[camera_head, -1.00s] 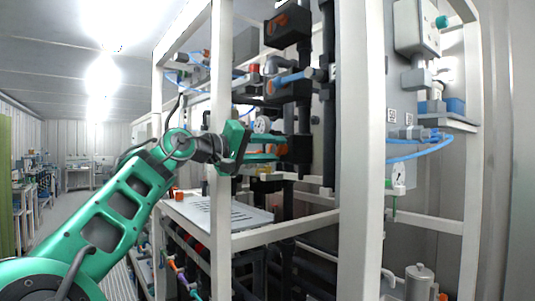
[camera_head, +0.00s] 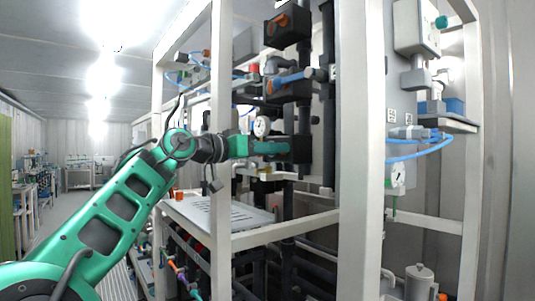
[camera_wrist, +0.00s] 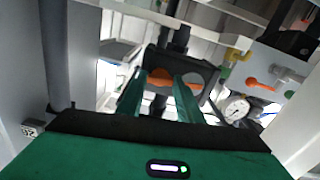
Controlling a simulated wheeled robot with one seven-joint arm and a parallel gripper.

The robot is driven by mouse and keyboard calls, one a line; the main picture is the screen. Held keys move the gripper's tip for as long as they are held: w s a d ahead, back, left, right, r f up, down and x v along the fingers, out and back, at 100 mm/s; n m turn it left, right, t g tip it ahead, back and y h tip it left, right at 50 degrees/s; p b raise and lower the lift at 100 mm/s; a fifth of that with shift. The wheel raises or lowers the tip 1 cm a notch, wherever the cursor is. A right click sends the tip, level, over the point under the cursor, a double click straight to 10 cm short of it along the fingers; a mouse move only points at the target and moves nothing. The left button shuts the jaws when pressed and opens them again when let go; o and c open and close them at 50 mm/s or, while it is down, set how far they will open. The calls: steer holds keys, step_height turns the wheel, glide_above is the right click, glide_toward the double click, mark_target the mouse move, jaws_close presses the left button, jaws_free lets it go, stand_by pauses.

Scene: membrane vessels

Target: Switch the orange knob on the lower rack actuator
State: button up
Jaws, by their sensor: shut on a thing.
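The lower rack actuator (camera_head: 302,150) is a black box on the dark piping in the head view. My gripper (camera_head: 284,147) reaches it from the left, with its fingers lined up one behind the other. In the wrist view the orange knob (camera_wrist: 159,77) sits on the actuator's dark face (camera_wrist: 185,68) between the two green fingers. My gripper (camera_wrist: 162,82) is shut on this knob. The fingers hide the knob in the head view and cover parts of it in the wrist view.
Two more black actuators with orange knobs, an upper one (camera_head: 287,24) and a middle one (camera_head: 288,88), stand above. A round gauge (camera_head: 262,126) is close to my fingers. A white rack post (camera_head: 221,200) stands by my wrist. A white panel (camera_head: 215,213) lies below.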

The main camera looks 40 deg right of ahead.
steer(key=shift+w+f+m, duration=0.1)
steer(key=shift+f+m, duration=0.15)
steer(key=shift+m, duration=0.25)
stand_by(0.3)
steer(key=o, duration=0.9)
steer(key=shift+w, duration=0.1)
steer(key=shift+o, duration=0.9)
steer(key=shift+r, duration=0.1)
steer(key=shift+m, duration=0.3)
steer(key=a, duration=1)
steer(key=shift+a, duration=0.4)
steer(key=shift+s, duration=0.2)
